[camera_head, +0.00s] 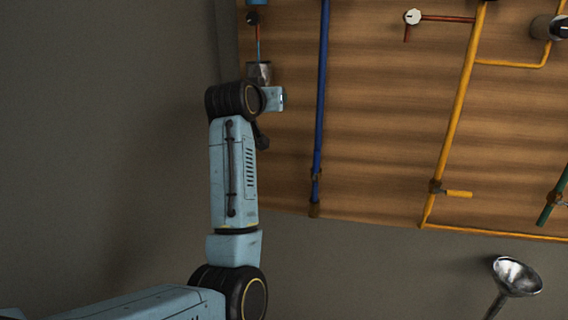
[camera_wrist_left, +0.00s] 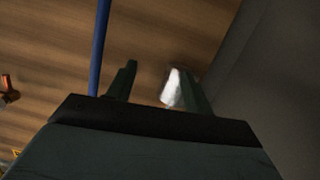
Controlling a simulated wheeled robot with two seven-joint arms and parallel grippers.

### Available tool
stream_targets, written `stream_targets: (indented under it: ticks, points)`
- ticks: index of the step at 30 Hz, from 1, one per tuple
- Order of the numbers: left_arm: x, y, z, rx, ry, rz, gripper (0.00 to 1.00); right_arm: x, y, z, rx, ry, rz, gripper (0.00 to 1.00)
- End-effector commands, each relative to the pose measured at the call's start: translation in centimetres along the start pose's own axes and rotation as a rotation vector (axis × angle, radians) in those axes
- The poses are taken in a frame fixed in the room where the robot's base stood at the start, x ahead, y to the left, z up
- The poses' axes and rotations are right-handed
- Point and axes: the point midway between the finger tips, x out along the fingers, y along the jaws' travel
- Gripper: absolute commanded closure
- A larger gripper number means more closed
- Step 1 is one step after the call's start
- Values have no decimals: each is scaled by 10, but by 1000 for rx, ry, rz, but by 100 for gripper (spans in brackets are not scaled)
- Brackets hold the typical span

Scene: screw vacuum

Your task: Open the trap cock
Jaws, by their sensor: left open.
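In the left wrist view my left gripper (camera_wrist_left: 160,82) is open, its two dark fingers pointing at a wooden panel. A small pale, shiny object (camera_wrist_left: 172,88) shows between the fingers, close to the right one. I cannot tell whether they touch or whether it is part of the trap cock. In the head view my left arm reaches up to the panel's left edge, and the fingers are not clearly seen there. A grey metal piece (camera_head: 259,72) shows just above my wrist, below a thin blue and red pipe (camera_head: 258,40). My right gripper is not in view.
The wooden panel (camera_head: 380,110) carries a blue pipe (camera_head: 321,90) right of my arm and yellow pipes (camera_head: 459,100) with a yellow-handled valve (camera_head: 458,193). A metal funnel (camera_head: 516,277) stands lower right. A grey wall is left.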

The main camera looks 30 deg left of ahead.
Motion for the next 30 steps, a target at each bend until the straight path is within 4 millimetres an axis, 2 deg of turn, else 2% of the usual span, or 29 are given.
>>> stream_targets:
  ticks: [1, 9, 21, 30]
  points:
    - [5, 1, 12, 8, -15, 1, 48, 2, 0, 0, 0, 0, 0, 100]
    - [27, 7, 61, 43, -73, 7, 48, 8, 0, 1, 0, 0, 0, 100]
    - [50, 13, 133, 86, -154, 18, 48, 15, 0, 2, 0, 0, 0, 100]
    - [56, 14, 160, 101, -182, 22, 48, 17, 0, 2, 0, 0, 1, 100]
